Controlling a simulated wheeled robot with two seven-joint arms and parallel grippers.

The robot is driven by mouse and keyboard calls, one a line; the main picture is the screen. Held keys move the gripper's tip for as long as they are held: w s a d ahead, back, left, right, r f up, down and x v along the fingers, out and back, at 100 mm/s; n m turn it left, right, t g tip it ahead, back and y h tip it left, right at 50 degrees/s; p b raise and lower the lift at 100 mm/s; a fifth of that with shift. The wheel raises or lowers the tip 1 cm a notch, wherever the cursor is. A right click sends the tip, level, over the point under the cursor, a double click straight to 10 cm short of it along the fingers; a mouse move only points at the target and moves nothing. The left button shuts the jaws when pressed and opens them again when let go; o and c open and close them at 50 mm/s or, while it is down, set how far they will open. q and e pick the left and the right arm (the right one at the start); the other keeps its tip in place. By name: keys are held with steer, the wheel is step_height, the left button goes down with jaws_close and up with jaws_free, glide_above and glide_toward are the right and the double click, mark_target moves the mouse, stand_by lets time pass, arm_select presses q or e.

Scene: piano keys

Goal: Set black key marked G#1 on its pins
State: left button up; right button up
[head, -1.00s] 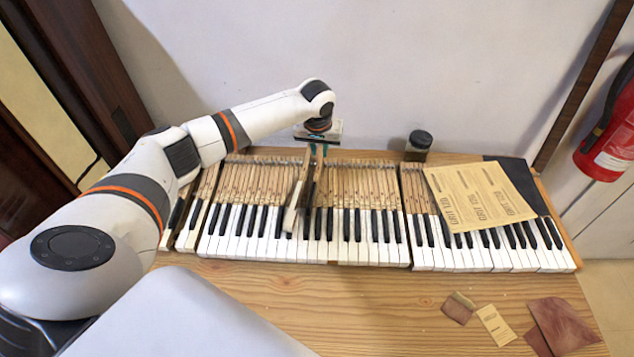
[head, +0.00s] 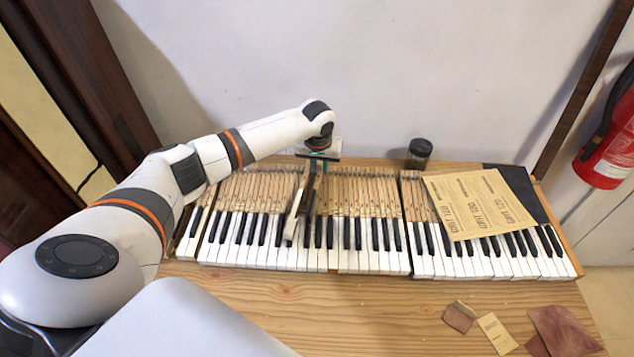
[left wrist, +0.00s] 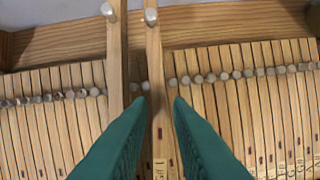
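My left gripper (head: 319,172), with teal fingers, is over the keyboard's back part. In the left wrist view its fingers (left wrist: 160,100) stand close on both sides of a narrow wooden key stick (left wrist: 156,68). It appears shut on this key, taken as the black key G#1 (head: 311,196); the marking is not readable. The key sits higher than the row around it. A raised white key (head: 292,225) stands just left of it in the head view; its stick (left wrist: 115,70) shows in the wrist view. The pins under the held key are hidden. My right gripper is not in view.
Neighbouring keys (head: 370,230) are closely packed on both sides. A dark jar (head: 418,153) stands behind the keyboard. Paper sheets (head: 475,203) lie over the right keys. Sandpaper scraps (head: 560,330) lie at the front right. The front middle tabletop (head: 350,300) is clear.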

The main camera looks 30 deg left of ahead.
arm_select(q)
steer(key=shift+f, duration=0.75)
steer(key=shift+c, duration=0.6)
jaws_close()
